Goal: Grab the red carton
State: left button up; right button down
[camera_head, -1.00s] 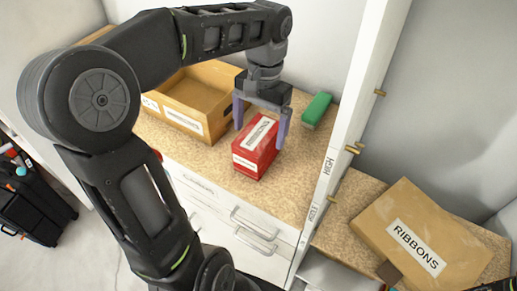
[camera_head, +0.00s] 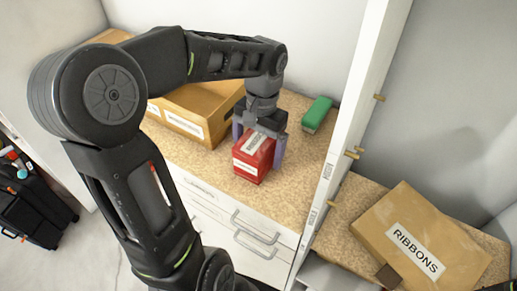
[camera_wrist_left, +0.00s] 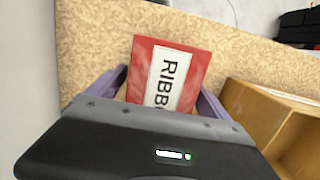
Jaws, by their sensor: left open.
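The red carton (camera_head: 250,166) stands on the speckled shelf top, with white labels on its top and front. In the left wrist view the red carton (camera_wrist_left: 190,62) lies between the two purple fingers, its label partly reading "RIBBO". My left gripper (camera_head: 257,148) is open and pointing down, with one finger on each side of the carton. The wrist view (camera_wrist_left: 160,90) shows the gripper body covering the carton's near part. I cannot tell whether the fingers touch its sides. My right gripper is not in view; only a dark sliver shows at the bottom right corner.
An open tan box (camera_head: 178,122) stands left of the carton. A green block (camera_head: 316,114) lies behind to the right. A white upright post (camera_head: 345,130) borders the shelf top. A "RIBBONS" box (camera_head: 420,240) sits on the lower right shelf. White drawers (camera_head: 240,225) are below.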

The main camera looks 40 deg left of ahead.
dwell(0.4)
pick_arm(q)
jog(key=c, duration=1.6)
